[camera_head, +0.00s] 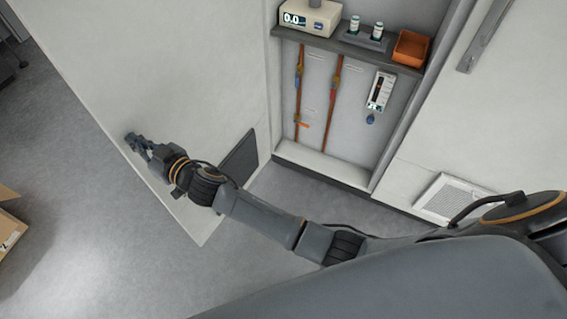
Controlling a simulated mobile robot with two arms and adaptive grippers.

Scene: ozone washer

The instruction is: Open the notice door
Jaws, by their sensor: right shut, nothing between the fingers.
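A large pale door panel (165,60) fills the upper left and stands swung out from a recessed cabinet, whose inside is exposed. I take this panel to be the notice door. A dark rectangular plate (239,159) is low on it. My right arm reaches in from the right across the picture. Its gripper (134,142) is shut and empty, close to the panel's outer left edge. I cannot tell whether the fingers touch the panel. My left gripper is not in view.
The cabinet shelf (345,46) holds a digital meter (309,17), small bottles and an orange bin (411,48). Orange-brown pipes (333,88) run below. A white vent (450,194) is at right. A cardboard box (8,232) lies far left. Grey floor is clear at lower left.

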